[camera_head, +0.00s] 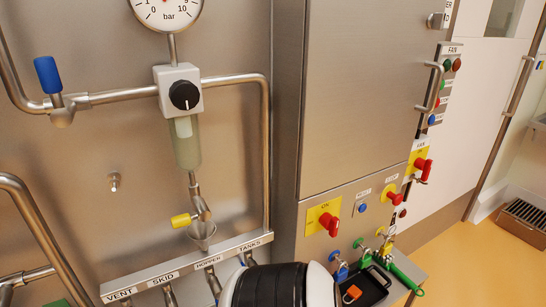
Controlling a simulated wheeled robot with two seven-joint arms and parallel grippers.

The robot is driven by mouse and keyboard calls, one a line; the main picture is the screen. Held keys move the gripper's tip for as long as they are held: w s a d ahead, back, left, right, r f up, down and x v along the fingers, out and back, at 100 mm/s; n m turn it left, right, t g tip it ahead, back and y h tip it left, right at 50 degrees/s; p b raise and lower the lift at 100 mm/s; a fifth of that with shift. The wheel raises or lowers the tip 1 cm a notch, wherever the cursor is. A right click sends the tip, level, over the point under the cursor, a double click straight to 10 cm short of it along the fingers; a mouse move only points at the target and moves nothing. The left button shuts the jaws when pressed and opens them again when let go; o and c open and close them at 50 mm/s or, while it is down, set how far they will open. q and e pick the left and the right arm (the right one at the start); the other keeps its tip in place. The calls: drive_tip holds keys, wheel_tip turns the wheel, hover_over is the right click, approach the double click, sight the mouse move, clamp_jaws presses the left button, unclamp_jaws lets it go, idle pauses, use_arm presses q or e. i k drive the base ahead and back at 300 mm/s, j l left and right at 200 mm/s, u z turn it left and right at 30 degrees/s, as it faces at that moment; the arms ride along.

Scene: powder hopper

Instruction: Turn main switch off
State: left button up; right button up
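A black and white link of my arm shows at the bottom middle. Neither of my grippers is in view.
A black tray (376,279) with an orange item, padlocks (340,268) and a green-handled item (405,280) are below the switches. Steel pipes, a pressure gauge (167,10) and a blue-handled valve (48,75) are at left. Orange floor is open at right.

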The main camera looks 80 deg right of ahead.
sight(331, 224)
drive_tip(key=k+z, duration=0.1)
drive_tip(key=z, duration=0.35)
drive_tip(key=k+z, duration=0.1)
drive_tip(key=z, duration=0.35)
drive_tip(key=k+l+z, duration=0.1)
drive_tip(key=z, duration=0.35)
